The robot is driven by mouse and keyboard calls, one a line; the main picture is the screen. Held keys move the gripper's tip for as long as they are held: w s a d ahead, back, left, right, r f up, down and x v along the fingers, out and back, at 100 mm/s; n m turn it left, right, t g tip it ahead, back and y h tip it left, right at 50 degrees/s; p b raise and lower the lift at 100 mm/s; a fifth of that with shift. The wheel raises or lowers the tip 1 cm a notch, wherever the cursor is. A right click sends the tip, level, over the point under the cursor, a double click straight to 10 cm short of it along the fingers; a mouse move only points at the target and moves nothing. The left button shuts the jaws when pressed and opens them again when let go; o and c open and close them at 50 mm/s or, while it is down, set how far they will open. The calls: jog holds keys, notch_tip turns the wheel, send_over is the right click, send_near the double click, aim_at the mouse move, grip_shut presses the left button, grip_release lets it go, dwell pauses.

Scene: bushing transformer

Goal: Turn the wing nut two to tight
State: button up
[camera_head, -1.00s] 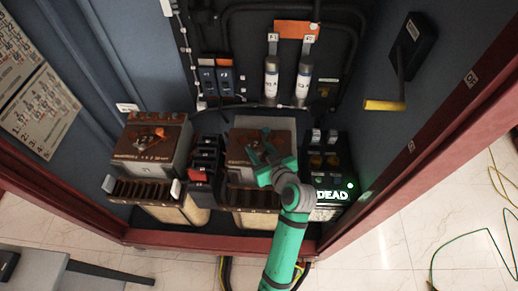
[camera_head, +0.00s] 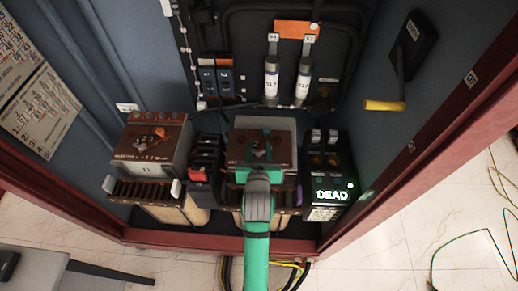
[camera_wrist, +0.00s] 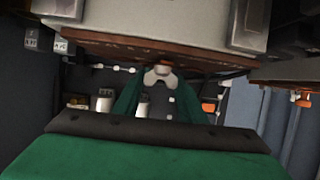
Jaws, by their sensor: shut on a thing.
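My gripper (camera_head: 258,158) is over the front of the right-hand brown-topped transformer block (camera_head: 285,136), with green fingers and a grey wrist. In the wrist view my green fingers (camera_wrist: 160,86) reach up on both sides of a pale grey wing nut (camera_wrist: 161,78). The nut sits on a copper-coloured stud (camera_wrist: 163,64) at the edge of a brown plate (camera_wrist: 130,45). My gripper is shut on this wing nut. In the head view my gripper and arm hide the nut, and its number cannot be read.
A second brown-topped block (camera_head: 130,140) with an orange part (camera_head: 160,131) stands left. A black box (camera_head: 333,185) reading "DEAD" in green is close on the right. A yellow-handled lever (camera_head: 384,105) projects from the right wall. The red cabinet frame (camera_head: 180,240) runs along the front.

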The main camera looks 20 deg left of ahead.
jog(key=shift+m+h, duration=0.3)
jog(key=shift+h, duration=0.1)
jog(key=o, duration=1.1)
jog(key=shift+c, duration=0.2)
